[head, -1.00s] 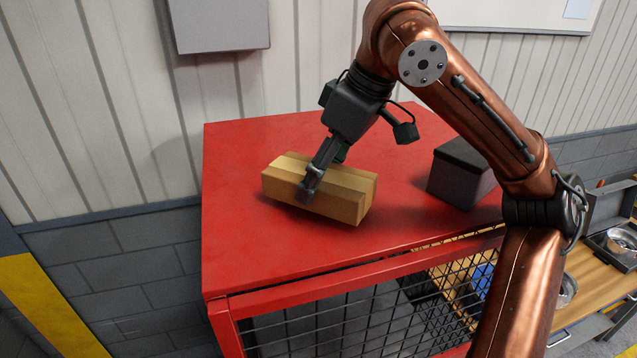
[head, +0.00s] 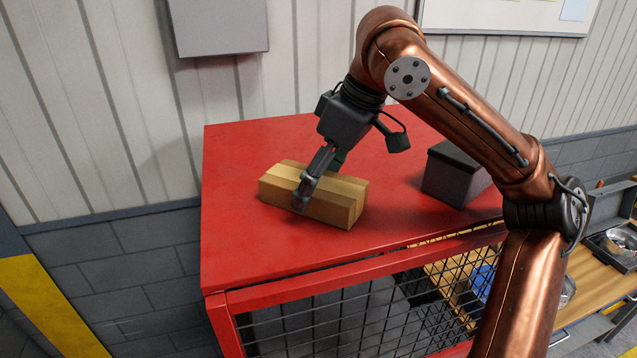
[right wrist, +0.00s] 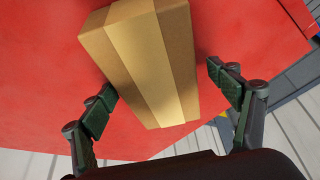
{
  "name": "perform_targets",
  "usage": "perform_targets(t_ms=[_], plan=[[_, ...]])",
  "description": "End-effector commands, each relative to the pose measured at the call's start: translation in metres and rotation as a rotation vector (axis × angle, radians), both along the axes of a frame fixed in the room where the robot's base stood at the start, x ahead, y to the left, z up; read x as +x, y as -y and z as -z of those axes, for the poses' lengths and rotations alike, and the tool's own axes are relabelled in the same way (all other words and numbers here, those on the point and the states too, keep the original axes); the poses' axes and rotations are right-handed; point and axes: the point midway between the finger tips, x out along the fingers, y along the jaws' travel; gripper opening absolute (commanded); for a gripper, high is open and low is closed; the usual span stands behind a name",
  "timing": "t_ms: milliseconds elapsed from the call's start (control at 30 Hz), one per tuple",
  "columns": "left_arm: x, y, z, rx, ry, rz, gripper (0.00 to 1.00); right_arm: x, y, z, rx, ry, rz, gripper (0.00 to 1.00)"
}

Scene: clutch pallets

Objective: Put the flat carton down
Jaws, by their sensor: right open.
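The flat carton (head: 335,199) is a tan cardboard box with a lighter tape band. It rests on the red top (head: 240,240) of a mesh-sided cage, near the top's left part. My right gripper (head: 302,198) is at the carton, with one finger in front of its near side. In the right wrist view the carton (right wrist: 150,60) lies between the open fingers of the right gripper (right wrist: 162,88), with a clear gap on the right finger's side; the left finger is close to the carton's edge. My left gripper is not in view.
A dark grey lidded box (head: 455,172) stands on the red top to the right of the carton. A corrugated wall (head: 100,110) rises behind. A wooden bench (head: 600,265) with metal bowls is at the lower right. The red top's front left is clear.

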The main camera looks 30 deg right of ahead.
Motion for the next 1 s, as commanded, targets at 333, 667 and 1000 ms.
perform_targets(t_ms=[333,667,1000], plan=[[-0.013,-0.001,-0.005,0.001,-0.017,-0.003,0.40,-0.021,0.012,-0.062,0.003,0.003,0.000,0.82],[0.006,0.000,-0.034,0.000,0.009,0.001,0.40,-0.037,0.022,-0.106,0.000,0.002,0.000,0.82],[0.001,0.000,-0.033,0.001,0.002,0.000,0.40,-0.038,0.023,-0.107,0.001,0.001,0.000,0.82]])
